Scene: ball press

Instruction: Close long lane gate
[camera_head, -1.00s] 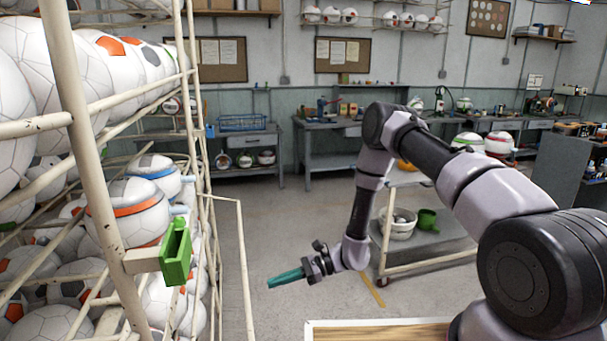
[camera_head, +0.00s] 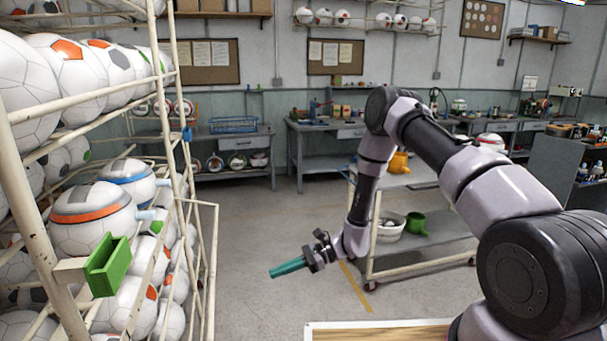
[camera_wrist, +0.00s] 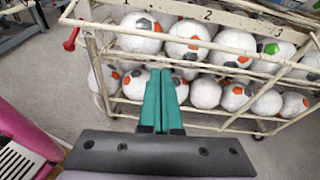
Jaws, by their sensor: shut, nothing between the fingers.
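A cream tubular rack (camera_head: 90,92) full of footballs fills the left of the head view. A thin cream bar frame (camera_head: 214,262) stands out from its right end; I cannot tell for sure whether this is the long lane gate. A green U-shaped bracket (camera_head: 108,266) sits on a cream stub at the rack's front. My gripper (camera_head: 273,271), with teal fingers, is shut and empty, to the right of the rack and apart from it. In the wrist view my fingers (camera_wrist: 162,74) point toward a rack with numbered rails (camera_wrist: 215,48) and balls, and a red handle (camera_wrist: 71,40) shows at its left.
A white cart (camera_head: 420,257) with a green watering can (camera_head: 413,224) stands behind my arm. A wood-topped surface (camera_head: 380,332) is at the bottom edge. Workbenches (camera_head: 325,160) line the back wall. Grey floor is open between rack and cart.

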